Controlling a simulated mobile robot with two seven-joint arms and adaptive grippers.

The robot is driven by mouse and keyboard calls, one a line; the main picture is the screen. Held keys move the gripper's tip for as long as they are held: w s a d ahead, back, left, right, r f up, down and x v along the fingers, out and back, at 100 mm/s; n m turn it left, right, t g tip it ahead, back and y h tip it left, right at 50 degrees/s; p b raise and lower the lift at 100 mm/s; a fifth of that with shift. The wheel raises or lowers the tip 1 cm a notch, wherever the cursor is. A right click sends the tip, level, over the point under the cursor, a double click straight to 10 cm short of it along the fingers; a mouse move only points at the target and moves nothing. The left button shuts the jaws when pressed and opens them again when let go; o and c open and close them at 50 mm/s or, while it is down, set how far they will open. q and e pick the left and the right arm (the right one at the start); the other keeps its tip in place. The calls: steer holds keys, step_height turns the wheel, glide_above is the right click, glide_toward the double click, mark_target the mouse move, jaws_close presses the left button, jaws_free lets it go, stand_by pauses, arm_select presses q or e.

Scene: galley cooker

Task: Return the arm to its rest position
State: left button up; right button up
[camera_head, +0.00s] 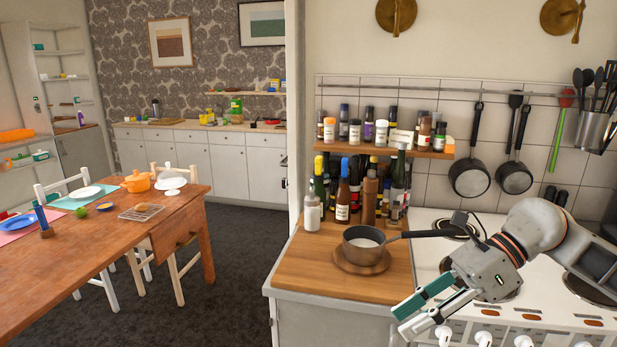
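My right gripper (402,321) reaches in from the right, above the front left part of the white cooker (430,246). The forearm passes over the hob. A dark saucepan (362,246) with something white inside sits on a round wooden board (345,264) on the worktop, left of the gripper. Its handle points right, behind the gripper. The gripper and the saucepan are apart. My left gripper is not in view.
Bottles (342,200) stand behind the saucepan, below a spice shelf (425,150). Pans (469,177) hang on the tiled wall. Cooker knobs (484,338) lie below the gripper. The wooden worktop (310,275) has bare room at its front. A dining table (60,270) stands at left.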

steer(key=a+m+t+y, duration=0.5)
steer(key=a+m+y, duration=0.5)
steer(key=a+m, duration=0.25)
steer(key=w+d+f+m+t+h, duration=0.1)
steer(key=d+f+m+t+h, duration=0.25)
steer(key=f+m, duration=0.45)
steer(key=d+f+m+t+h, duration=0.3)
steer(key=f+m+t+h, duration=0.25)
steer(key=m, duration=0.35)
steer(key=w+d+f+m+t+h, duration=0.1)
steer(key=d+f+m+t+h, duration=0.25)
steer(key=f+m, duration=0.5)
steer(key=s+d+f+m+g+h, duration=0.2)
steer(key=s+f+m, duration=0.2)
steer(key=s+f, duration=0.3)
steer(key=s+d+f+m+g+h, duration=0.3)
steer(key=s+f+m, duration=0.2)
steer(key=f, duration=0.6)
steer(key=shift+s+d, duration=0.15)
steer(key=shift+s, duration=1.1)
steer(key=shift+g, duration=0.25)
